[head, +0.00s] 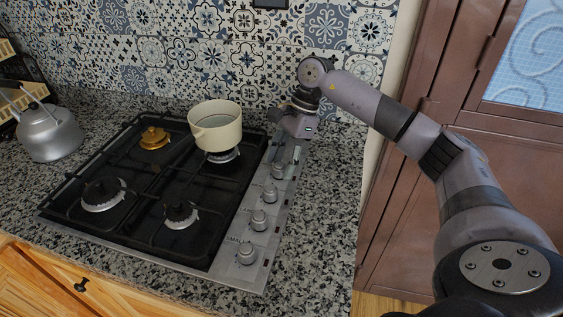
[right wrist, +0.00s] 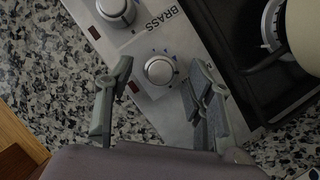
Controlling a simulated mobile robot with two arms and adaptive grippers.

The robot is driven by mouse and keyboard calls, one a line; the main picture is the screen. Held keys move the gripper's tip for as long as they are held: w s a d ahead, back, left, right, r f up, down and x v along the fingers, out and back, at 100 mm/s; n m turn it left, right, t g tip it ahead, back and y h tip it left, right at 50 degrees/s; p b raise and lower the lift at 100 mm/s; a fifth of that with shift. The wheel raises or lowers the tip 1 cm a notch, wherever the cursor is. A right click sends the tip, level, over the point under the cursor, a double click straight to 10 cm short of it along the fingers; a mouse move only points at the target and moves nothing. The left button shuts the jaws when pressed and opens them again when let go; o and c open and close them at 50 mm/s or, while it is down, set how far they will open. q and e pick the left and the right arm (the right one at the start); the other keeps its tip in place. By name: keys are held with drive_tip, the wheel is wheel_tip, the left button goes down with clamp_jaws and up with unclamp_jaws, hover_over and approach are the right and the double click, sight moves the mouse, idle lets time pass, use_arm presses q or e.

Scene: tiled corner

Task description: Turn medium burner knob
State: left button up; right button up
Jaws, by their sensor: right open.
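A row of silver burner knobs runs along the steel right edge of the black gas hob; the front knob (head: 247,253), second knob (head: 259,220) and third knob (head: 269,193) show clearly in the head view. I cannot tell which is the medium burner's. My right gripper (head: 288,148) is over the rear end of this row. In the right wrist view its open fingers (right wrist: 158,80) stand apart, with the end knob (right wrist: 160,70) seen between their tips; I cannot tell whether they touch it. Another knob (right wrist: 115,10) lies beyond. My left gripper is out of view.
A cream pot (head: 216,127) stands on the rear right burner, close to the gripper. A silver kettle (head: 48,130) is on the granite counter at left. The tiled wall (head: 235,65) rises behind. The counter right of the knobs is clear; a brown cabinet (head: 395,215) stands beyond.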

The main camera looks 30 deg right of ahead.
sight(279, 164)
drive_tip(key=v, duration=1.1)
drive_tip(key=shift+r, duration=0.25)
drive_tip(key=shift+c, duration=0.3)
drive_tip(key=shift+c, duration=0.7)
drive_tip(key=h+p, duration=0.1)
drive_tip(key=p, duration=0.3)
drive_tip(key=w+a+m+p, duration=0.1)
drive_tip(key=p, duration=0.3)
drive_tip(key=shift+a+f+h, duration=0.3)
drive_tip(key=shift+a+h, duration=0.05)
drive_tip(key=shift+h, duration=0.05)
drive_tip(key=c, duration=0.5)
drive_tip(key=a+f+h+p, duration=0.1)
drive_tip(key=p, duration=0.3)
drive_tip(key=a+f+m+h+p, duration=0.1)
drive_tip(key=a+p, duration=0.1)
drive_tip(key=p, duration=0.2)
drive_tip(key=shift+s+f+m+h, duration=0.3)
drive_tip(key=shift+s+f, duration=0.05)
drive_tip(key=shift+s, duration=0.05)
clamp_jaws()
drive_tip(key=shift+s+a+f+p, duration=0.1)
drive_tip(key=shift+a+f+p, duration=0.15)
drive_tip(key=shift+f+p, duration=0.25)
drive_tip(key=shift+f+b, duration=0.8)
drive_tip(key=shift+f, duration=0.65)
